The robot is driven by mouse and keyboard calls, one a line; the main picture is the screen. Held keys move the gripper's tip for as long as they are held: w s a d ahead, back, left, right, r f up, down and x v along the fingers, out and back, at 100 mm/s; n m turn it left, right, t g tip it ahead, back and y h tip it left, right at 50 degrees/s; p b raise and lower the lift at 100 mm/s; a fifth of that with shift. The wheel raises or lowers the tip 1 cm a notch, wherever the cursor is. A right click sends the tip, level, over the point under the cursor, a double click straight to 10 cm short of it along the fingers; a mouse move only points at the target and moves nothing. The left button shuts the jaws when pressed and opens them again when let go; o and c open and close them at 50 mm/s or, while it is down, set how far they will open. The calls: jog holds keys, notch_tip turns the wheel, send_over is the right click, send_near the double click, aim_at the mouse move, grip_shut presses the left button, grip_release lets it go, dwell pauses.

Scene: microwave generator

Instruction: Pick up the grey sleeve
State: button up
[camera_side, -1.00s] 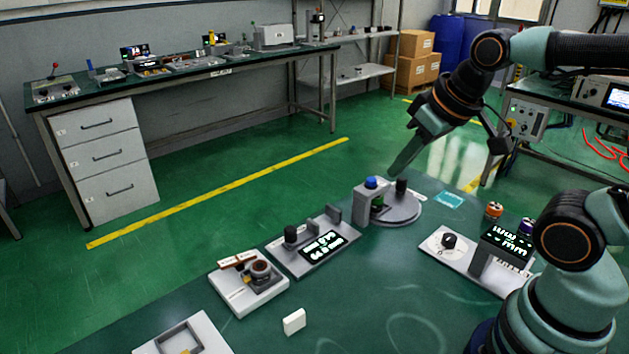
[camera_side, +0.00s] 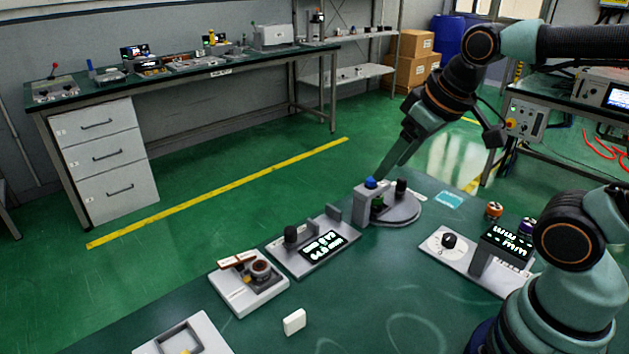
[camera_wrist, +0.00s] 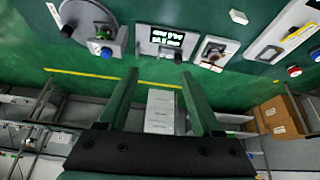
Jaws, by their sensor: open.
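I cannot single out the grey sleeve with certainty. A dark upright cylinder (camera_side: 402,187) stands on the round grey plate (camera_side: 408,219), behind a grey block with a blue button (camera_side: 371,183); it also shows in the wrist view as a small black shape (camera_wrist: 67,31). Another dark cylinder (camera_side: 291,235) stands on the display unit (camera_side: 318,250). My gripper (camera_side: 384,179) hangs above the blue button and beside the first cylinder, pointing down. In the wrist view my gripper (camera_wrist: 158,75) has its two green fingers spread apart with nothing between them.
A unit with a round ring socket (camera_side: 248,283), a white block (camera_side: 294,321) and a tray with a square frame (camera_side: 185,338) lie on the green table nearer the camera. A dial unit (camera_side: 449,243) with a lit panel (camera_side: 506,243) stands at right. Table between is clear.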

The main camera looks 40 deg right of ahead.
jog(key=w+a+n+g, duration=0.1)
jog(key=w+a+n, duration=0.3)
jog(key=w+n, duration=0.1)
jog(key=n+g, duration=0.4)
jog(key=n, duration=1)
send_over(259, 266)
jog(key=f, duration=1.6)
jog(key=shift+s+a+f, duration=0.1)
jog(key=shift+s+a, duration=0.15)
jog(key=shift+a, duration=0.1)
jog(key=shift+w+d+f, duration=0.1)
jog(key=shift+d+f, duration=0.05)
jog(key=shift+f, duration=0.75)
jog(key=shift+w+d+f, duration=0.1)
jog(key=shift+d+f, duration=0.05)
jog(key=shift+f, duration=0.7)
jog(key=shift+w+d+f, duration=0.1)
jog(key=shift+d+f, duration=0.05)
jog(key=shift+f, duration=0.75)
grip_shut()
